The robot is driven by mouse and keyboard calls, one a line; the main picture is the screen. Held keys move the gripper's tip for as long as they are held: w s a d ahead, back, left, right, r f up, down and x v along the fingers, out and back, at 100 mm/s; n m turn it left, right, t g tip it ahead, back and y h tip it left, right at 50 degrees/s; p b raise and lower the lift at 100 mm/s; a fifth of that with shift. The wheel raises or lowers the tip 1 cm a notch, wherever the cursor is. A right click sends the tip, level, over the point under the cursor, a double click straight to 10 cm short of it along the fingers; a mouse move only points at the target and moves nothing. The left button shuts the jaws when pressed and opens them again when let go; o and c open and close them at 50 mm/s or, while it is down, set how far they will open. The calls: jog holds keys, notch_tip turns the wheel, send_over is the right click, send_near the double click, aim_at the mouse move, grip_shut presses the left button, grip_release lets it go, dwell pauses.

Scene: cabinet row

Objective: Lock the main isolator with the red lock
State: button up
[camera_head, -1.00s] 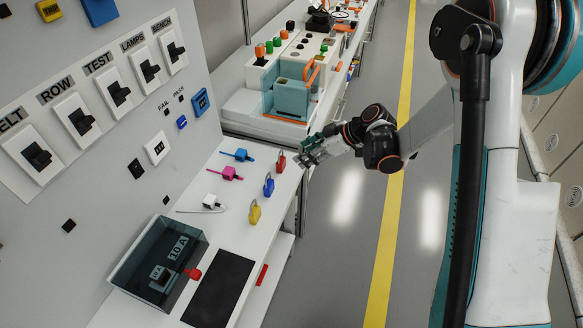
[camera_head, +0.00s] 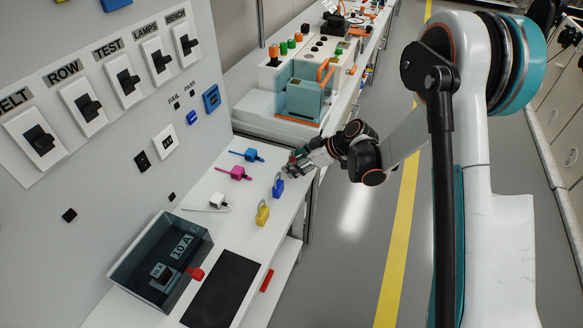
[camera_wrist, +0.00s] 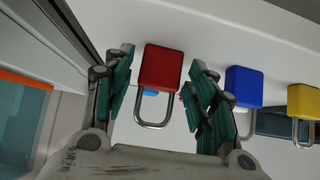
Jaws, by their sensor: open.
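The red lock (camera_wrist: 161,68) shows in the wrist view between the two fingers of my gripper (camera_wrist: 162,95), its shackle towards the palm. The fingers are open, with a gap visible on each side of the lock. In the head view my gripper (camera_head: 298,161) is at the bench edge, and it mostly hides the red lock. No switch labelled as the main isolator can be made out. The panel at left carries a row of black switches (camera_head: 82,106); readable labels include ROW, TEST, LAMPS and BENCH.
A blue lock (camera_head: 278,187) and a yellow lock (camera_head: 262,213) stand nearby along the bench edge. Blue (camera_head: 250,154) and magenta (camera_head: 238,173) devices lie behind. A clear dark box (camera_head: 160,265) and a black mat (camera_head: 222,290) are nearer. A teal machine (camera_head: 303,97) stands beyond.

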jog(key=shift+c, duration=0.6)
jog(key=c, duration=0.7)
jog(key=shift+o, duration=0.2)
notch_tip(320, 180, up, 10)
jog(key=p, duration=0.5)
